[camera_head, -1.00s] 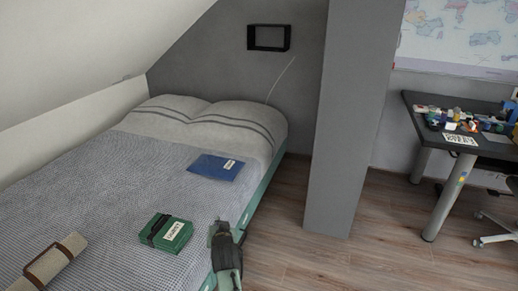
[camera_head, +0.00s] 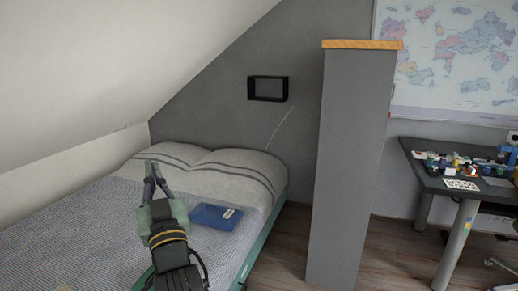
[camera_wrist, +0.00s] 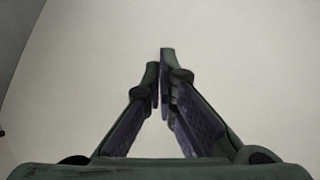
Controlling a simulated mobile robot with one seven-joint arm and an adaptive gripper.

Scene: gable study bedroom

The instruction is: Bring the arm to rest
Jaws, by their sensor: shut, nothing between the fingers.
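My gripper (camera_head: 152,178) is raised in front of the bed in the head view, its fingers pointing up and away from me. Its fingers also show in the wrist view (camera_wrist: 159,80), where their tips are close together with nothing between them. My arm hides part of the bed in the head view.
The bed (camera_head: 95,215) fills the left, under a sloping ceiling. A blue folder-like item (camera_head: 216,218) lies on it, right of my gripper. A grey pillar-like partition (camera_head: 348,170) stands right of the bed. A cluttered desk (camera_head: 430,172) is at the far right. Floor shows between them.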

